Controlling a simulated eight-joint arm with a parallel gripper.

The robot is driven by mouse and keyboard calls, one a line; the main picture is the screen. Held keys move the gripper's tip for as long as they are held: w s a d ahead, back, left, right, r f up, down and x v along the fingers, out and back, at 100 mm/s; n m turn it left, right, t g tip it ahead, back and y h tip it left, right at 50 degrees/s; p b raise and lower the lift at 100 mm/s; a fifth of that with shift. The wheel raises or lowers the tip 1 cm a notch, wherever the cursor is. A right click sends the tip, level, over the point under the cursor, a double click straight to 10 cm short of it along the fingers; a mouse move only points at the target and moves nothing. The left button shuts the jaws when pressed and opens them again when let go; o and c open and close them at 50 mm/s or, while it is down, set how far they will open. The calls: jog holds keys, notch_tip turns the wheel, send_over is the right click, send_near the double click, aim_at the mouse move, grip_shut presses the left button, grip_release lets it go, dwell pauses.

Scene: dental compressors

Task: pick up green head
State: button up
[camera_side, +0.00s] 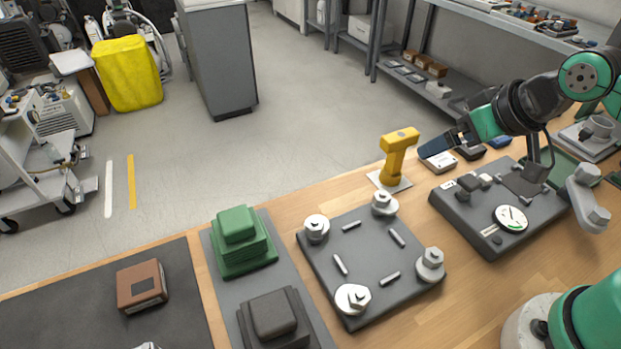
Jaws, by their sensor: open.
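The green head (239,243) is a stepped green block with a smaller raised top. It sits on a grey mat (213,263) on the wooden bench, behind a similar dark grey head (273,318). My gripper (436,148) is at the upper right, high and to the right of the green head and well apart from it. It points left, close in the picture to a yellow drill-like tool (397,155). It is open, and no object shows in it. The gap between its fingers is hard to see at this angle.
A grey plate (372,262) with metal knobs at its corners and several pins lies right of the green head. A panel with a round gauge (511,219) is farther right. A brown block (141,286) sits on a black mat (60,305) at left.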

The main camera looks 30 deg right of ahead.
jog(key=w+a+r+n+g+y, duration=0.2)
jog(key=w+a+n, duration=0.25)
jog(key=a, duration=0.25)
jog(key=n+g+y, duration=0.2)
jog(key=n+g, duration=0.1)
jog(key=n, duration=0.6)
send_near(237, 218)
jog(key=w+d+f, duration=0.2)
jog(key=w+d, duration=0.1)
jog(key=d, duration=0.2)
jog(key=a+f+n, duration=0.1)
jog(key=a, duration=0.1)
jog(key=a+f+n+g, duration=0.1)
jog(key=a+f, duration=0.1)
jog(key=s+a+f+n, duration=0.1)
jog(key=a+n, duration=0.1)
jog(key=a, duration=0.1)
jog(key=shift+s+f+g, duration=0.1)
jog(key=shift+f+g, duration=0.1)
jog(key=shift+g, duration=0.2)
jog(key=shift+a+f, duration=0.25)
jog(key=shift+y, duration=0.3)
jog(key=shift+x, duration=2.6)
grip_shut()
